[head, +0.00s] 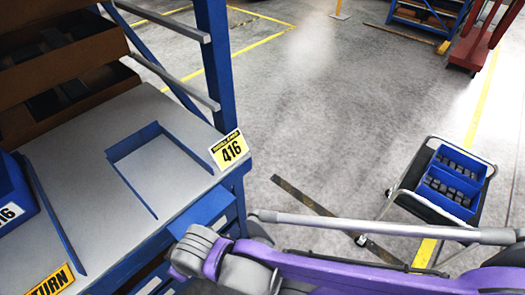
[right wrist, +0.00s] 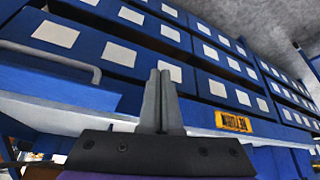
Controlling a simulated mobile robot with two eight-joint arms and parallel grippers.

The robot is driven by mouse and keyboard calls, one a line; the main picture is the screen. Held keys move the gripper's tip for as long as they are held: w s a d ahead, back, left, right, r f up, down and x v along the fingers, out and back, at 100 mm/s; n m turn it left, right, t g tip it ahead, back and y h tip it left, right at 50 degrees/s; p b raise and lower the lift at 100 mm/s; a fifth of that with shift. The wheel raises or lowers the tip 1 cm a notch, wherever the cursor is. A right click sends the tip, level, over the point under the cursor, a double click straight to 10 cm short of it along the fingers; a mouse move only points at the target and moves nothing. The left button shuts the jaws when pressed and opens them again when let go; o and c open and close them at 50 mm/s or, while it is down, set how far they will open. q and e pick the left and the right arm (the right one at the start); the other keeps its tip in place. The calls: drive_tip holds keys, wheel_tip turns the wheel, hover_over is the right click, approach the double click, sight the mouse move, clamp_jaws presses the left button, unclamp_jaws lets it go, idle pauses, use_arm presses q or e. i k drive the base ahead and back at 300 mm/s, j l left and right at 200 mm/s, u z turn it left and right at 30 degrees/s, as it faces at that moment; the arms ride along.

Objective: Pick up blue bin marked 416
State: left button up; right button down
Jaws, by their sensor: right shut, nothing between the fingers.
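A blue bin (head: 14,190) is cut off by the left edge of the head view; its white label shows "16", with anything before that out of frame. It stands on the grey worktop (head: 100,115). In the right wrist view my right gripper (right wrist: 162,80) is shut and empty, before blue drawer fronts (right wrist: 112,52). My left gripper is not in view.
A wheeled cart (head: 397,199) on the right carries two blue bins (head: 455,168) with dark castings. Brown trays (head: 65,70) sit above the worktop. A blue upright (head: 216,70) stands behind the sign. The floor between rack and cart is mostly open, with a dark strip (head: 310,205) lying there.

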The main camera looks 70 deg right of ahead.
sight(459, 199)
drive_tip(key=z, duration=2.1)
drive_tip(key=k+l, duration=0.2)
drive_tip(key=l, duration=0.25)
drive_tip(key=k+l, duration=0.15)
drive_tip(key=l, duration=0.25)
drive_tip(key=k+l+u, duration=0.1)
drive_tip(key=l, duration=0.35)
drive_tip(key=k+l, duration=0.25)
drive_tip(key=l, duration=0.15)
drive_tip(key=k+l, duration=0.2)
drive_tip(key=l, duration=0.25)
drive_tip(key=k+l, duration=0.2)
drive_tip(key=l, duration=0.2)
drive_tip(key=k+l+u, duration=0.1)
drive_tip(key=l, duration=0.3)
drive_tip(key=k+l, duration=0.45)
drive_tip(key=l, duration=0.2)
drive_tip(key=k+l, duration=0.15)
drive_tip(key=l, duration=0.25)
drive_tip(key=k+l+u, duration=0.1)
drive_tip(key=l, duration=0.25)
drive_tip(key=k+l, duration=0.15)
drive_tip(key=l, duration=0.2)
drive_tip(key=k+l, duration=0.15)
drive_tip(key=l, duration=0.25)
drive_tip(key=k+l+u, duration=0.1)
drive_tip(key=l, duration=0.25)
drive_tip(key=k, duration=0.05)
